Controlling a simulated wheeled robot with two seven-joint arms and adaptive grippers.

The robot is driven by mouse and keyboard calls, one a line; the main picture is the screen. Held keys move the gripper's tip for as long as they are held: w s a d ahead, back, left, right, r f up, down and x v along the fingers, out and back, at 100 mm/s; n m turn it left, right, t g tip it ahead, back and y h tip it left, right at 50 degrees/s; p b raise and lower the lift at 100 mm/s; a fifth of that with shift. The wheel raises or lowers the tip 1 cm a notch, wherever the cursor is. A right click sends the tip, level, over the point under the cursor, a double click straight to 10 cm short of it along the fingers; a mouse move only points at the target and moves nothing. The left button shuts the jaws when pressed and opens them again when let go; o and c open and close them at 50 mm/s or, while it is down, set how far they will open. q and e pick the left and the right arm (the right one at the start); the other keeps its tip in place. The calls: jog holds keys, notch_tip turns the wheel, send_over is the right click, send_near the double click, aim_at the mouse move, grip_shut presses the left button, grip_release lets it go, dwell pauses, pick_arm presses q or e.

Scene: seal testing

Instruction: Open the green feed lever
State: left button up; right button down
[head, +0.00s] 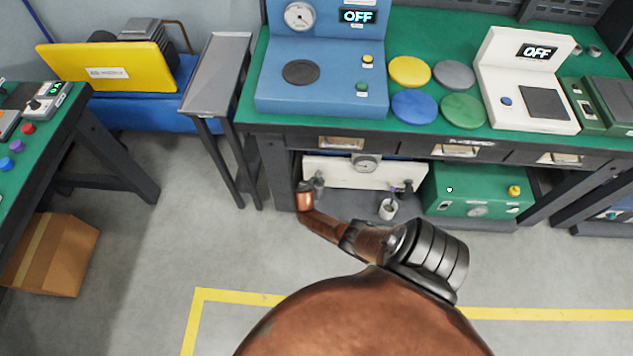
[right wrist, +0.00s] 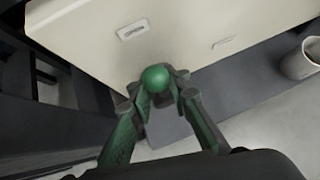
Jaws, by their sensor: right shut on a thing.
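The green feed lever shows as a round green knob (right wrist: 155,78) in the right wrist view, at the edge of a pale panel (right wrist: 205,28). My right gripper (right wrist: 161,96) has its two fingers closed around this knob from the near side. In the head view my right gripper (head: 318,183) is small and partly hidden by my own wrist, at the left end of the white panel (head: 335,170) under the bench. The lever's stem is hidden by the fingers. My left gripper is not in view.
A white cup (head: 388,209) stands on the low shelf right of the lever, near a green box (head: 460,192). The bench edge (head: 400,137) overhangs above. A dark bench leg (head: 280,175) is close on the left.

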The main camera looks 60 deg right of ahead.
jog(key=c, duration=2)
grip_release()
jog(key=shift+a, duration=0.15)
jog(key=v, duration=1.1)
jog(key=shift+s+a+r, duration=0.1)
jog(key=shift+a+r, duration=0.15)
jog(key=shift+r, duration=0.1)
